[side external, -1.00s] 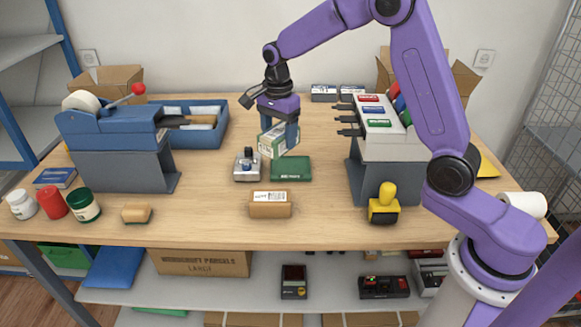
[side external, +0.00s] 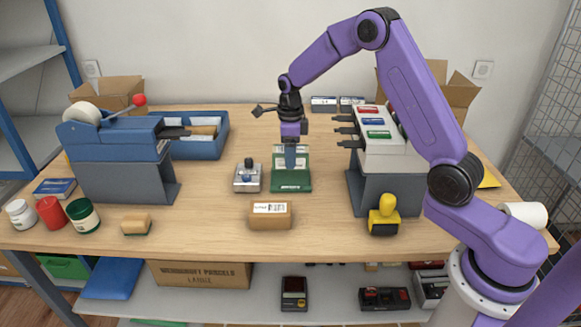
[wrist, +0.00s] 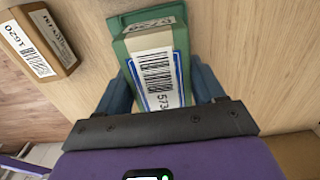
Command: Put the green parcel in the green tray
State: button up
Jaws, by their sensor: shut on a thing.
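The green parcel (side external: 302,161) has a white barcode label, which shows in the wrist view (wrist: 155,72). My gripper (side external: 290,162) points down and is shut on the parcel, with one blue finger on each side of it. The green tray (side external: 291,188) lies directly below, its lettered front edge facing the side camera. In the wrist view a green edge of the tray (wrist: 117,24) shows beyond the parcel. The parcel is low over the tray; I cannot tell whether it touches the tray's floor. The fingers and parcel hide much of the tray.
A grey device with a dark knob (side external: 248,176) stands close left of the tray. A brown parcel (side external: 270,216) lies in front. A stamp rack (side external: 385,170) stands to the right, a yellow-handled stamp (side external: 384,215) near the front edge. Open counter lies left of centre.

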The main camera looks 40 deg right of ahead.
jog(key=shift+f, duration=2.25)
jog(key=shift+f, duration=0.2)
jog(key=o, duration=1.2)
jog(key=shift+r, duration=0.1)
notch_tip(320, 180, up, 12)
jog(key=shift+f, duration=0.25)
jog(key=shift+r, duration=0.35)
